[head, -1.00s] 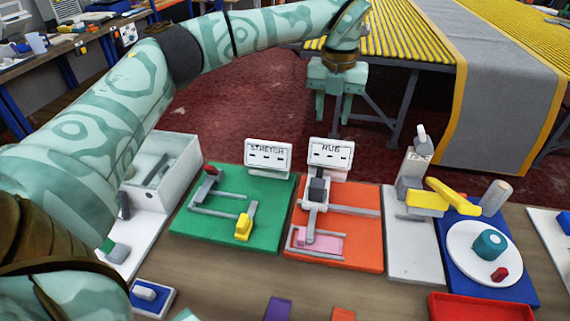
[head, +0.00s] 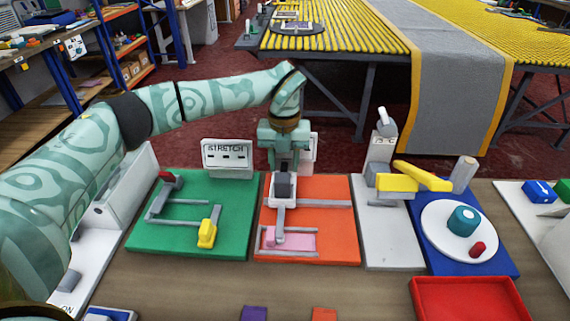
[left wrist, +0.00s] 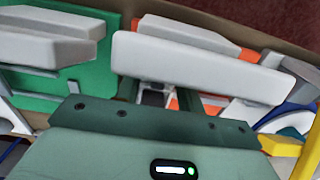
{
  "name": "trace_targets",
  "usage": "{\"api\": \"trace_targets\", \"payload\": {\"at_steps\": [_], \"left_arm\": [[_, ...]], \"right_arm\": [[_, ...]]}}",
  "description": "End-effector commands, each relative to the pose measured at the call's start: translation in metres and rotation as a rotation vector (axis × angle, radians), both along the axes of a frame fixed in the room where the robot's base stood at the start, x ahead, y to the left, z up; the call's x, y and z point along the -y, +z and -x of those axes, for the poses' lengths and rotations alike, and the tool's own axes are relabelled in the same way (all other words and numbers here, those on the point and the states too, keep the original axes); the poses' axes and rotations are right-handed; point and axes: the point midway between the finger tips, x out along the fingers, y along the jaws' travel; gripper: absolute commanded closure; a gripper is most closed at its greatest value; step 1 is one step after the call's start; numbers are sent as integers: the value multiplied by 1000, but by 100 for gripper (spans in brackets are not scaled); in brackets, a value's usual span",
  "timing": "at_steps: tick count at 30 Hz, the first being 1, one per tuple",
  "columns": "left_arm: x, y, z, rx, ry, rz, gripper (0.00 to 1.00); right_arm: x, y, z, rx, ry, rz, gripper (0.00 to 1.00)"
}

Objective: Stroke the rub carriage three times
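The orange rub station (head: 330,220) sits on the bench, with its rub carriage (head: 283,188), a white body with a dark block on top and a grey arm toward a pink strip (head: 292,241). My left gripper (head: 285,165) hangs just behind and above the carriage, in front of the RUB sign (head: 313,150), hiding most of it. Its fingers look apart, with a gap between them; I cannot tell whether they touch the carriage. The left wrist view shows the back of the RUB sign (left wrist: 200,65) and the carriage's dark block (left wrist: 152,98) beyond the gripper. My right gripper is not in view.
The green stretch station (head: 180,225) with its STRETCH sign (head: 227,156) is on the left. A grey station with a yellow lever (head: 420,176) and a blue board (head: 490,262) are on the right. A red tray (head: 470,300) is in front.

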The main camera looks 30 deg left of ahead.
Motion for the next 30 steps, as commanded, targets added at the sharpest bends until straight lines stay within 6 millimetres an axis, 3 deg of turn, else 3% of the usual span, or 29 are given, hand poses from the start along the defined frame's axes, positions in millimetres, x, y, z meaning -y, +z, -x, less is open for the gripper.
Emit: {"api": "trace_targets", "payload": {"at_steps": [8, 9, 13, 19, 23, 30], "left_arm": [[0, -2, 0, 1, 0, 0, 62], [0, -2, 0, 1, 0, 0, 65], [0, -2, 0, 1, 0, 0, 100], [3, -2, -2, 1, -1, 0, 100], [24, -1, -12, 1, -4, 0, 100], [87, -5, -43, 2, -4, 0, 100]], "right_arm": [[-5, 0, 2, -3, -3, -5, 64], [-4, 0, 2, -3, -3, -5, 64], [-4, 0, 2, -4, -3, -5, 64], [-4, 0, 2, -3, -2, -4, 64], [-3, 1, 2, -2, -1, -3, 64], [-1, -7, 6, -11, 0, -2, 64]]}}
